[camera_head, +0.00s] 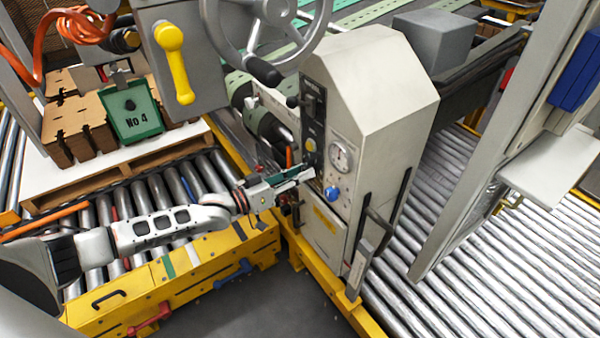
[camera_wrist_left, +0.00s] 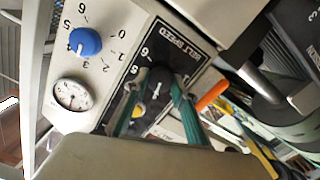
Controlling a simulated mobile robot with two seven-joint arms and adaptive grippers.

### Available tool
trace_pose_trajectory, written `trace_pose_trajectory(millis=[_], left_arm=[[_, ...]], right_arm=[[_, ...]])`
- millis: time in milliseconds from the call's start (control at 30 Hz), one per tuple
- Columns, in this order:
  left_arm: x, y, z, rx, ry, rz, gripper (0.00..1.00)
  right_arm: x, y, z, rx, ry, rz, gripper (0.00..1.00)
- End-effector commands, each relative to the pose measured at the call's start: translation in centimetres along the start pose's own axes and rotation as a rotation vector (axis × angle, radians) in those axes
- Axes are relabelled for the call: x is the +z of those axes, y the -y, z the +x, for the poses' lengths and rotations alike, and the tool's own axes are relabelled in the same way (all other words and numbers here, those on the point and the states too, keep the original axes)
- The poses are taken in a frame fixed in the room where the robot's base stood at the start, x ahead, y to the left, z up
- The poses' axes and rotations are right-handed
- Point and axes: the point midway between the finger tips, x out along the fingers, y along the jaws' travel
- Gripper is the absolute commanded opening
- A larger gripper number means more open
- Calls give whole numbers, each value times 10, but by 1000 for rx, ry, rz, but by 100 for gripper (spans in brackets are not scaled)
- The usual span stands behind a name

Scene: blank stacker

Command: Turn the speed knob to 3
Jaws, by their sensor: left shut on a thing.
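The speed knob (camera_wrist_left: 159,82) is black, with a pale pointer line. It sits on a black panel (camera_wrist_left: 178,45) whose upside-down label seems to read "BELT SPEED". A 6 shows beside the knob; most other numbers are hidden, so I cannot read its setting. My left gripper (camera_wrist_left: 157,92) has its green-edged fingers on both sides of the knob, shut on it. In the head view my left gripper (camera_head: 308,173) reaches from the left to the front of the grey machine cabinet (camera_head: 370,85) and covers the knob. My right gripper is not in view.
A blue knob (camera_head: 332,192) with its own number scale and a round gauge (camera_head: 341,155) sit close beside the gripper. A handwheel (camera_head: 265,25) is above. A yellow lever (camera_head: 173,62) hangs at upper left. Roller conveyors (camera_head: 455,215) flank the cabinet.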

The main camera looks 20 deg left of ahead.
Motion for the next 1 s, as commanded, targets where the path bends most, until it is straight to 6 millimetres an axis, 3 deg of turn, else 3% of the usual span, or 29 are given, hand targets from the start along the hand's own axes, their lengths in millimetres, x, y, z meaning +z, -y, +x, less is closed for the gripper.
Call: trace_pose_trajectory(millis=[333,833,867,900,1000], left_arm=[[0,0,0,5,1,-127,4],[1,1,0,5,1,-144,4],[1,1,0,5,1,-144,34],[1,1,0,5,1,-144,43],[1,0,0,5,1,-144,43]], right_arm=[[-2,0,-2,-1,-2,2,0],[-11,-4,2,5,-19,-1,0],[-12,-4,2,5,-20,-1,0],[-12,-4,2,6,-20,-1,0],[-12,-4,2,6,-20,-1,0]])
